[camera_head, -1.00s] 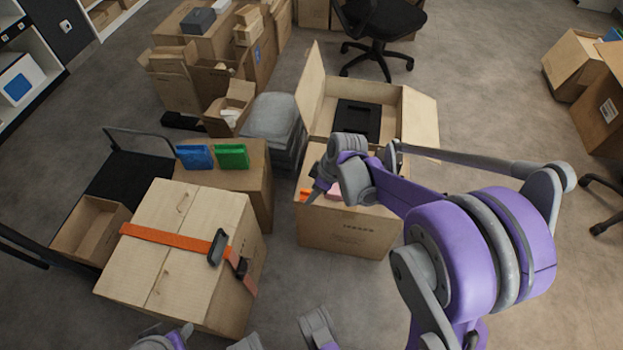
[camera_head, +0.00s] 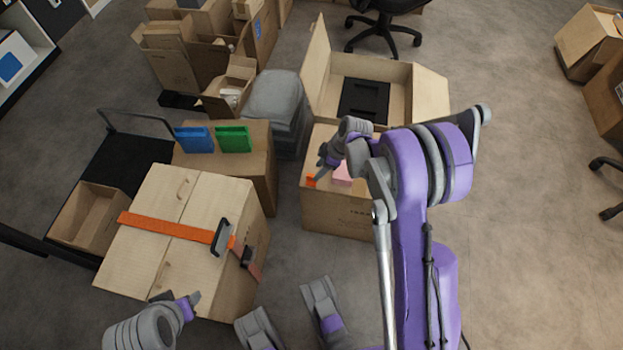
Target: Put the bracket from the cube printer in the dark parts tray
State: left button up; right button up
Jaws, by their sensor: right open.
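My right gripper (camera_head: 324,170) is open, just above the top of a carton (camera_head: 340,215) in the middle. A small orange piece (camera_head: 311,180) lies on this carton close under its fingertips. A pink block (camera_head: 342,174) lies just right of it, partly behind the gripper. I cannot tell for sure which of these is the bracket, and no printer is clear. A black tray (camera_head: 363,98) lies in the open carton behind, apart from the gripper. Part of my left gripper (camera_head: 190,304) shows at the bottom left; its opening is unclear.
A large strapped carton (camera_head: 160,265) stands at left front. Blue (camera_head: 195,139) and green (camera_head: 233,138) items stand on a carton behind it. Grey stacked bins (camera_head: 273,108) stand left of the open carton (camera_head: 425,95), whose flaps stick up and out.

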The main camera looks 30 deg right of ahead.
aim_at(312, 175)
jog(key=b+x, duration=0.1)
jog(key=x, duration=0.3)
jog(key=shift+w+a+f, duration=0.1)
jog(key=shift+a, duration=0.05)
grip_shut()
